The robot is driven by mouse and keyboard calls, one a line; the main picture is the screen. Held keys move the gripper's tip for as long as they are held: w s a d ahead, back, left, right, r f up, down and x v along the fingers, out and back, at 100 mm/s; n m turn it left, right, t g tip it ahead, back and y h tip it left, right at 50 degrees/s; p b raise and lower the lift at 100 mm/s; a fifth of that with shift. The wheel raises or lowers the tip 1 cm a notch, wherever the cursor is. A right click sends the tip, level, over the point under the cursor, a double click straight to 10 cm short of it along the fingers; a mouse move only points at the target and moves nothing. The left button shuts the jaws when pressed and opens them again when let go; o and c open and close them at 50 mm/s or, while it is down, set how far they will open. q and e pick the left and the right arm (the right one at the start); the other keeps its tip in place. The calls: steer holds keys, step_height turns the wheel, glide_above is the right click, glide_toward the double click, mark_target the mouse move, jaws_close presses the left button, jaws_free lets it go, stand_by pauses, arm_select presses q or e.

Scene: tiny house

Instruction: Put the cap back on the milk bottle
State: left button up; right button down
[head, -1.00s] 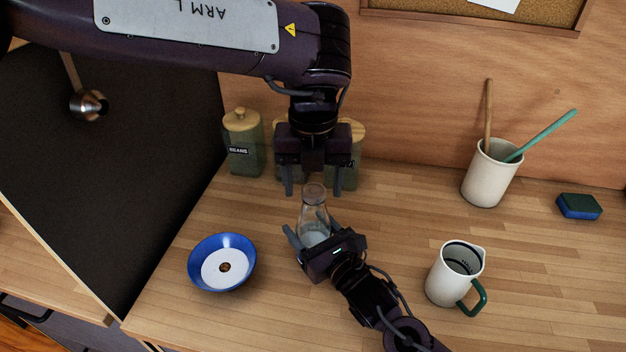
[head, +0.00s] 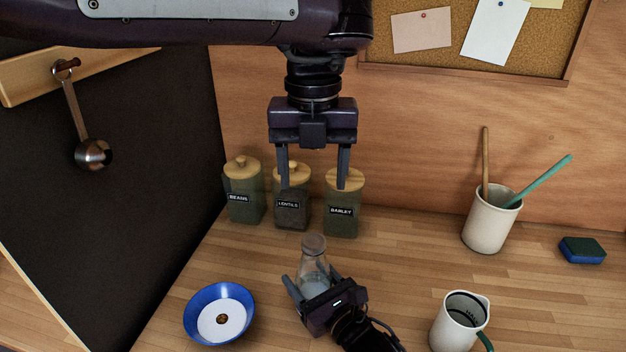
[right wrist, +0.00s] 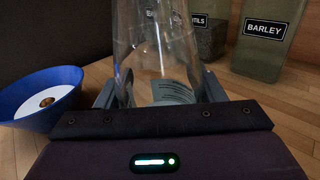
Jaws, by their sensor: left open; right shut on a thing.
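The clear glass milk bottle (head: 311,268) stands upright on the wooden counter, with something pale low inside. A greyish-brown, cap-like round top (head: 313,243) sits level at its mouth; how firmly it is seated I cannot tell. My right gripper (head: 311,285) is shut around the bottle's body from the front right. The right wrist view shows the bottle's glass (right wrist: 158,45) between its fingers, with the mouth out of frame. My left gripper (head: 314,183) is open and empty, fingers down, above the bottle and clear of it.
Beans (head: 244,190), lentils (head: 291,204) and barley (head: 343,207) jars stand behind the bottle. A blue bowl (head: 190,318) is at its left. A white jug (head: 455,330), utensil crock (head: 488,222) and sponge (head: 582,250) are at the right. The counter between bottle and crock is free.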

steer(key=shift+c, duration=1.3)
jaws_free()
steer(key=b+v, duration=0.1)
steer(key=v, duration=0.6)
steer(key=shift+f+b, duration=0.15)
steer(key=shift+b, duration=0.25)
steer(key=shift+s+d, duration=0.2)
steer(key=shift+s, duration=0.15)
